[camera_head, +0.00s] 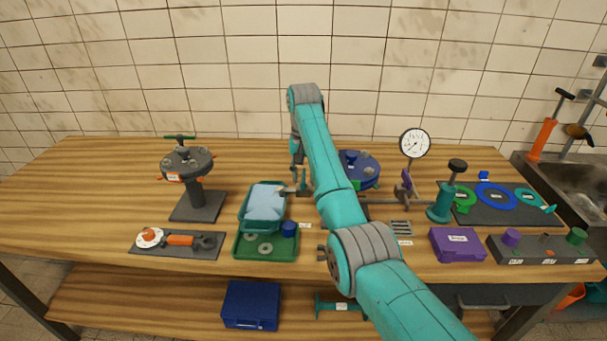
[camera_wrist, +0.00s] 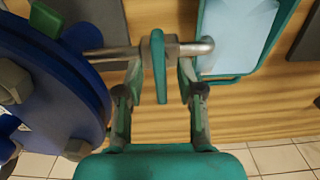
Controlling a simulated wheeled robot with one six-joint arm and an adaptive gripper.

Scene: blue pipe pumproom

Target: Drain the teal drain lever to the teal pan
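The teal drain lever (camera_wrist: 158,65) stands on a thin metal drain pipe (camera_wrist: 115,52) between my fingers in the wrist view. My gripper (camera_wrist: 160,72) is open around the lever, with a gap visible on both sides. The pipe's spout (camera_wrist: 200,47) ends at the rim of the teal pan (camera_wrist: 212,72). In the head view the teal pan (camera_head: 247,229) stands left of my arm, with a pale blue surface inside it. My gripper (camera_head: 298,178) is partly hidden there by my arm, and the lever is hard to make out.
A blue flange (camera_wrist: 75,85) with bolts is close beside my gripper; it also shows in the head view (camera_head: 371,176). A green tray (camera_head: 268,257) with small parts lies in front of the pan. A dial gauge (camera_head: 414,143) and purple box (camera_head: 457,246) stand to the right.

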